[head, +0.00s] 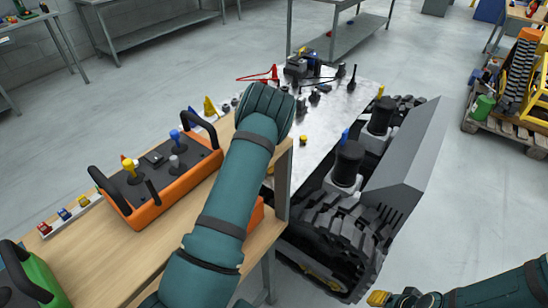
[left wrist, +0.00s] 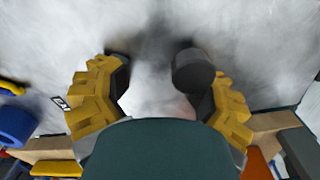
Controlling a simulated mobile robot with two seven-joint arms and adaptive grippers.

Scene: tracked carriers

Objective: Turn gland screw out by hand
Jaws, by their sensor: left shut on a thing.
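My left gripper (left wrist: 155,85) shows in the left wrist view as two yellow fingers with dark pads, over a bright, blurred metal surface. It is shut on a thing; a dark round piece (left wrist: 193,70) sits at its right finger. I cannot tell whether this piece is the gland screw. In the head view my left arm hides the left gripper. My right gripper (head: 380,298) shows only as a yellow tip at the bottom edge, away from the tables; its opening is not clear. Several small black parts (head: 314,97) lie on the metal top (head: 325,125).
A tracked carrier (head: 405,165) with two black cylinders stands right of the metal top. An orange control box (head: 165,200) with levers stands on the wooden bench (head: 100,245). A loaded pallet (head: 510,135) is at the far right. The floor between is clear.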

